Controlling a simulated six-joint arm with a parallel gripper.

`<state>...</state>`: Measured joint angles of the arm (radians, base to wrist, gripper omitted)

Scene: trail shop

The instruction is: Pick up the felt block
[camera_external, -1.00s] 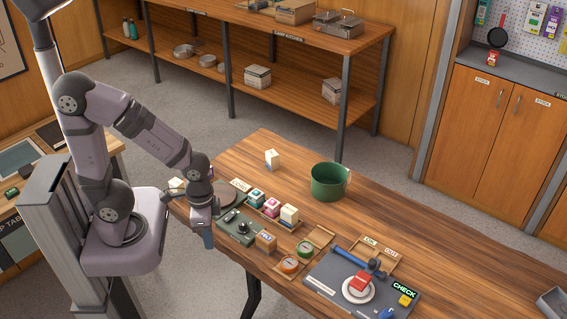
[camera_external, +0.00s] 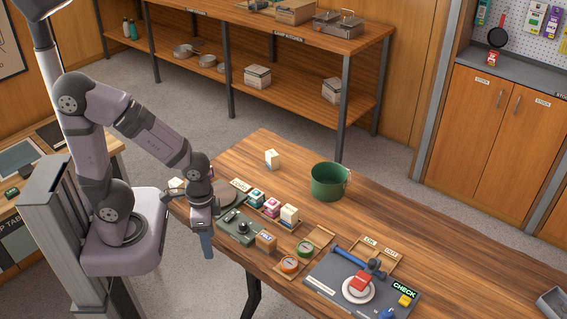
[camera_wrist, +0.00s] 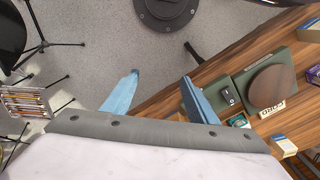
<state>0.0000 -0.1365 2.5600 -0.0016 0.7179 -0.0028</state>
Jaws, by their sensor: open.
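I cannot make out the felt block in the wrist view.
A tray with several small boxes (camera_external: 271,203) stands behind the block. A dark board (camera_external: 330,285) holds a plate and red block. A green pot (camera_external: 327,181) stands farther back. Open wood lies beyond.

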